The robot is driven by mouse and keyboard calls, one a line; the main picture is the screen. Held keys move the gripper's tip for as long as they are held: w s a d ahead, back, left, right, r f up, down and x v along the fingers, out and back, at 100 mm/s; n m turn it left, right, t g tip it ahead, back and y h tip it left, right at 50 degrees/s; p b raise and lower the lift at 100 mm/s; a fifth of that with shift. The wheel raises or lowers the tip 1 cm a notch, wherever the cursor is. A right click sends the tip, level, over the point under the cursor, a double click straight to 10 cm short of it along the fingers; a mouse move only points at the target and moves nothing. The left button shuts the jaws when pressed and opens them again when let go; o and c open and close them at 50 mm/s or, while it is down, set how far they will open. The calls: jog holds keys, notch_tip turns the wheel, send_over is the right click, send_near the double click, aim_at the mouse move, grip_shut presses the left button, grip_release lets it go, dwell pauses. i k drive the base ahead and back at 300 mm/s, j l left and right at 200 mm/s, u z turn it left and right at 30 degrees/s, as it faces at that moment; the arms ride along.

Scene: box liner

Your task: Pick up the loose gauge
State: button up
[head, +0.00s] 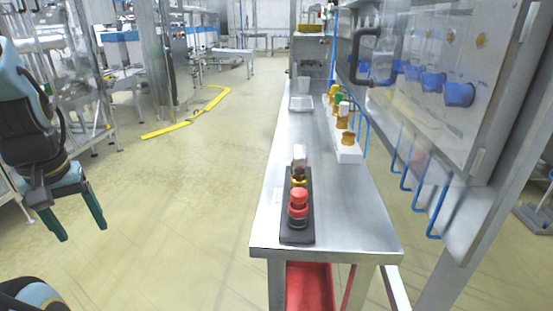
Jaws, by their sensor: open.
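My gripper (80,224) hangs at the far left, its two green fingers apart and empty, pointing down over open floor. It is well away from the metal bench (350,204). No thing in view is clearly recognisable as the loose gauge. On the bench's near part a black base (297,235) carries a red knob-like part (298,196), a dark and yellow part (299,176) and a pale part (299,154) behind. Farther back, a white block (347,153) carries several brass and green fittings (347,138). Any of these small parts may be a gauge; I cannot tell.
A clear tray (301,103) and a pale cup (303,85) stand farther back on the bench. The floor between my gripper and the bench is clear.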

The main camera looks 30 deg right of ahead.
aim_at(299, 171)
jog(key=u, duration=0.4)
jog(key=k+u, duration=0.8)
jog(key=k, duration=0.9)
jog(key=i+l, duration=0.1)
jog(key=l, duration=0.3)
